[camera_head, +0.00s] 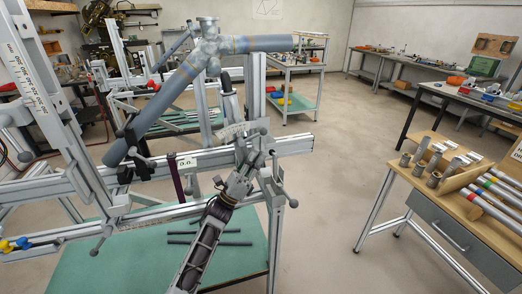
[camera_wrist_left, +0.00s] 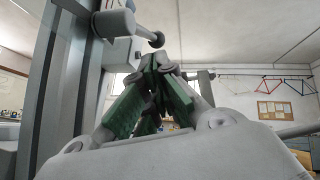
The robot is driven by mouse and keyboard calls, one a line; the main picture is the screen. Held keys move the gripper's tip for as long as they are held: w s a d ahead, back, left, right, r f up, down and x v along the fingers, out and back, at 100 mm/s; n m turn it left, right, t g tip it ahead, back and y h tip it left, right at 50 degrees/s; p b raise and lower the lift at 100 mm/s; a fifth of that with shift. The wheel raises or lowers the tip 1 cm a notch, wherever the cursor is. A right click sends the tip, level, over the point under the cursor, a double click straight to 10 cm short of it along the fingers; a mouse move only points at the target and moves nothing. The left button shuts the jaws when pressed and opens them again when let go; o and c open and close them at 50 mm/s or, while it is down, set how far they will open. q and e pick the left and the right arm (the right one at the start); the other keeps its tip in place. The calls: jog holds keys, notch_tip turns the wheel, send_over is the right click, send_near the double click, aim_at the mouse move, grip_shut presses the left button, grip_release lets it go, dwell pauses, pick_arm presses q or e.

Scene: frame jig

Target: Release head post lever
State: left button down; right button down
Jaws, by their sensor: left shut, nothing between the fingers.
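My left gripper (camera_head: 243,158) is in front of the grey jig rail, beside the upright post (camera_head: 256,90) on the right of the jig. Its fingers are shut and empty; the left wrist view shows their green pads together (camera_wrist_left: 160,75). Dark clamp levers with round knobs (camera_head: 292,202) sit close to the gripper at the post's foot. I cannot tell which is the head post lever. In the left wrist view a lever with a round knob (camera_wrist_left: 155,40) sticks out from the post, just beyond the fingertips. My right gripper is not in view.
A blue-grey frame tube (camera_head: 170,95) is held in the jig. A green shelf (camera_head: 120,265) with dark rods lies below. A wooden-topped bench (camera_head: 405,170) stands right; the floor between is clear.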

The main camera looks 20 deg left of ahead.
pick_arm(q)
jog(key=v, duration=0.8)
jog(key=c, duration=2.2)
grip_release()
jog(key=shift+r, duration=0.1)
